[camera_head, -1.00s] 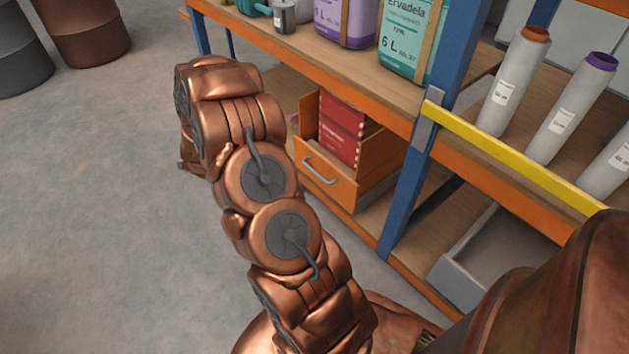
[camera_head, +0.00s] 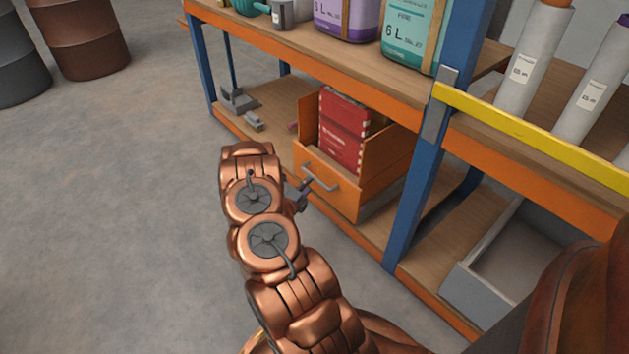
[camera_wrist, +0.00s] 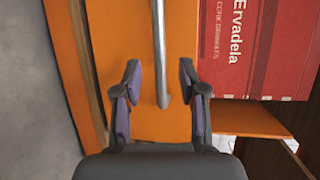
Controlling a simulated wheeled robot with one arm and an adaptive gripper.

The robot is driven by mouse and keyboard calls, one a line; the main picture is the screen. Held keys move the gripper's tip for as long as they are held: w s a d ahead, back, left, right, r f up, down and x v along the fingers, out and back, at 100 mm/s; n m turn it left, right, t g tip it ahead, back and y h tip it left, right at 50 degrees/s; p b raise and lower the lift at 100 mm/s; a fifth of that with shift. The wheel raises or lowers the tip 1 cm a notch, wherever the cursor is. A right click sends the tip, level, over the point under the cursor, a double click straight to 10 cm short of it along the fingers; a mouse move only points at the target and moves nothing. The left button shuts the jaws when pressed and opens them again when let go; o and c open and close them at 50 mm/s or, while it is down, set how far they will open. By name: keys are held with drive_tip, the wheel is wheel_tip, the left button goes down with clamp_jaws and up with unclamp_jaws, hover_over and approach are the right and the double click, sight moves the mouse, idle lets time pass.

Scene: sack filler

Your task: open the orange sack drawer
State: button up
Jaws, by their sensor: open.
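The orange sack drawer (camera_head: 330,180) stands on the lower shelf, with red sacks (camera_head: 342,130) inside. It is partly pulled out or its inside is open to view; I cannot tell which. Its grey bar handle (camera_head: 321,178) is on the front face. In the wrist view the handle (camera_wrist: 160,60) runs down between the fingers of my gripper (camera_wrist: 159,82), with a gap on each side. The fingers are open and hold nothing. In the head view my gripper (camera_head: 303,189) is at the handle, partly hidden by my arm.
A blue post (camera_head: 412,200) stands right of the drawer. A grey bin (camera_head: 470,285) sits on the lower right shelf. The upper shelf's orange edge (camera_head: 380,112) passes above the drawer. Open floor (camera_head: 130,200) lies to the left.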

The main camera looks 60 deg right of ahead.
sight(314, 176)
drive_tip(key=shift+b+x, duration=0.95)
drive_tip(key=shift+x, duration=2.5)
clamp_jaws()
